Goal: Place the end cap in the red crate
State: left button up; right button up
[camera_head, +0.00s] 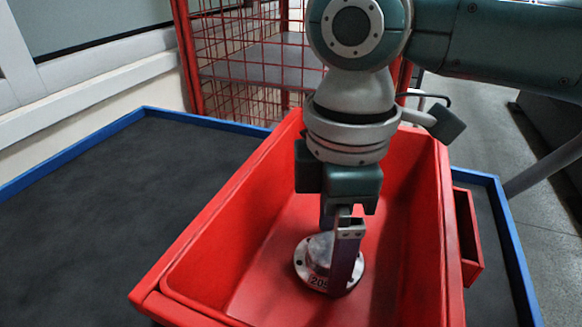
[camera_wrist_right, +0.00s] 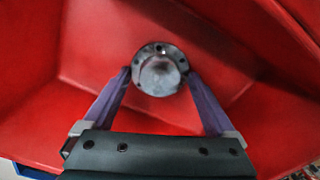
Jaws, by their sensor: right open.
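The end cap (camera_head: 313,263) is a grey metal flanged disc with a raised hub, bolt holes and a number label on its rim. It is inside the red crate (camera_head: 230,225), toward the near part of its floor. My right gripper (camera_head: 340,285) reaches down into the crate with its fingers at the end cap. In the right wrist view the end cap (camera_wrist_right: 159,72) lies between the tips of the two purple fingers (camera_wrist_right: 158,78), which are open on either side of it. Whether the tips touch it is unclear. My left gripper is not in view.
The crate stands on a dark table (camera_head: 110,190) with a blue edge. The table left of the crate is clear. A red wire-mesh cage (camera_head: 245,55) stands behind. A small red bin-like part (camera_head: 467,237) is at the crate's right side.

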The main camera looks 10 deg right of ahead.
aim_at(331, 248)
notch_tip(331, 248, up, 12)
jog(key=p, duration=0.2)
jog(key=shift+p, duration=0.3)
jog(key=shift+r, duration=0.1)
